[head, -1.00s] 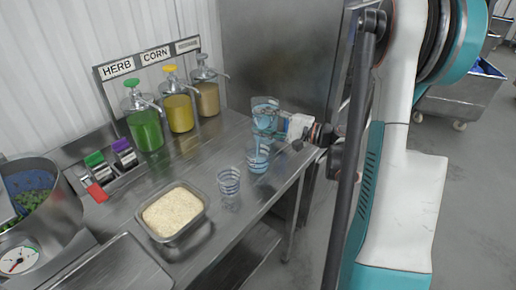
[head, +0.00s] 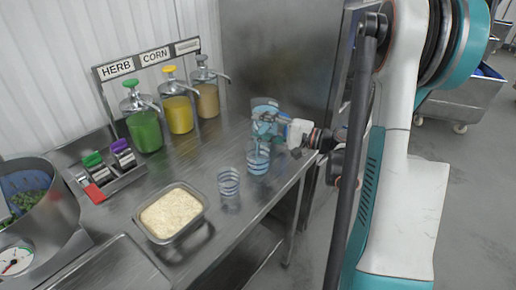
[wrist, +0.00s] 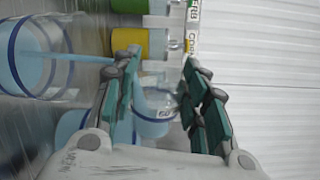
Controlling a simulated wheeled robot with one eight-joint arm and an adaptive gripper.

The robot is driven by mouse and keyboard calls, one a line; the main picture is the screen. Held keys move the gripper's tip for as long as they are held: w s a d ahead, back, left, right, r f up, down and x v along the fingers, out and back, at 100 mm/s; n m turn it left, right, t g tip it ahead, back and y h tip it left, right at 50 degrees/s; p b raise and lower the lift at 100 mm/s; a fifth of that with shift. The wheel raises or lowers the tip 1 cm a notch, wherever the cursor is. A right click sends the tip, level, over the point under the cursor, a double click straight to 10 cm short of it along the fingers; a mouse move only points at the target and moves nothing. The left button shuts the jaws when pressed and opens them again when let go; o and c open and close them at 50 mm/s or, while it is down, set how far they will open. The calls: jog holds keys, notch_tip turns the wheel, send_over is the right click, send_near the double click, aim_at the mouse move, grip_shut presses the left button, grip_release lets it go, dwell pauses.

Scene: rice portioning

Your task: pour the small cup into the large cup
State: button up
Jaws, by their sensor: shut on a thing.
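My gripper (head: 281,121) is at the right rear of the steel counter, shut on the small cup (head: 264,129). The small cup is clear with light blue liquid and looks tilted; it also shows between the fingers in the wrist view (wrist: 154,112). The large cup (head: 258,158), clear with dark blue bands and light blue liquid, stands below it on the counter. In the wrist view, a light blue stream runs into the large cup (wrist: 50,82). My fingers partly hide the small cup.
An empty striped cup (head: 228,184) stands left of the large cup. Another cup with blue liquid (head: 264,104) shows behind my gripper. A rice tray (head: 203,206), sauce dispensers (head: 180,113) and a steel pot (head: 62,210) stand further left. The counter edge is close in front.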

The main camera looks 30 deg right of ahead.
jog(key=shift+s+a+n, duration=0.1)
jog(key=shift+a+n, duration=0.05)
jog(key=shift+n, duration=0.55)
dwell(0.5)
